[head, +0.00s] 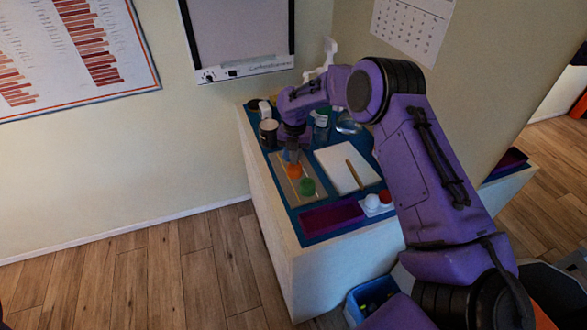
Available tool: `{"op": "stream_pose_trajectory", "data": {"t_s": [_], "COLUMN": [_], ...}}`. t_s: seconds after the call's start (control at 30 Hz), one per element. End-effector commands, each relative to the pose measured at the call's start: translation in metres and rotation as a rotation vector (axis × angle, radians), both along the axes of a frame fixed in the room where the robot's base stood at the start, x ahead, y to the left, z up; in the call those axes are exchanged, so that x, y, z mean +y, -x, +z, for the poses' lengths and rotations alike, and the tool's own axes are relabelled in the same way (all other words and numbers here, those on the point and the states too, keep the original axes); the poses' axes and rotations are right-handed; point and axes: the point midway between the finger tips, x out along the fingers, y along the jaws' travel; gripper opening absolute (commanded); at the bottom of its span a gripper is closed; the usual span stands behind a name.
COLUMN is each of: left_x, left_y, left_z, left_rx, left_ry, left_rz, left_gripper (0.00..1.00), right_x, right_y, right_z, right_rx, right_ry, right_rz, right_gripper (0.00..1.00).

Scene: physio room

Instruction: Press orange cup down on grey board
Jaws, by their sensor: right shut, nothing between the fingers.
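The orange cup (294,171) sits on the grey board (282,185), which lies on the cabinet's blue top. My right gripper (292,158) points down right above the orange cup and is shut with nothing held. Its fingertips look very near or touching the cup's top; I cannot tell which. A green cup (307,187) stands on the same board, nearer the front. My left gripper is not in view.
A white pad (338,164) with a brown stick lies right of the board. A purple tray (331,217) and white and red round items (376,201) are at the front. A dark mug (269,133) stands behind. A blue bin (372,296) is on the floor.

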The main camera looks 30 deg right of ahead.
Motion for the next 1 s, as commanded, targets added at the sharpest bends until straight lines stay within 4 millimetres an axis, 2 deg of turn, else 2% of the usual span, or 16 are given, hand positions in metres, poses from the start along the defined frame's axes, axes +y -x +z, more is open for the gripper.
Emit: {"op": "stream_pose_trajectory", "data": {"t_s": [0.33, 0.83, 0.9, 1.0], "left_x": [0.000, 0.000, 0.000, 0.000], "left_y": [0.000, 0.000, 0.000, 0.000], "left_z": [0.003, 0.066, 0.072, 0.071], "left_rx": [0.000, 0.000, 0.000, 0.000], "left_ry": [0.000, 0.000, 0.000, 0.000], "left_rz": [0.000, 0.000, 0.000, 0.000], "left_gripper": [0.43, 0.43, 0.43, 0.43], "right_x": [0.000, 0.000, 0.000, 0.000], "right_y": [0.001, 0.001, 0.001, 0.001], "right_z": [0.001, 0.074, 0.081, 0.081], "right_rx": [0.005, 0.002, 0.001, 0.002], "right_ry": [-0.001, -0.001, 0.000, 0.001], "right_rz": [0.001, 0.000, 0.000, 0.001], "right_gripper": [0.00, 0.00, 0.00, 0.00]}}
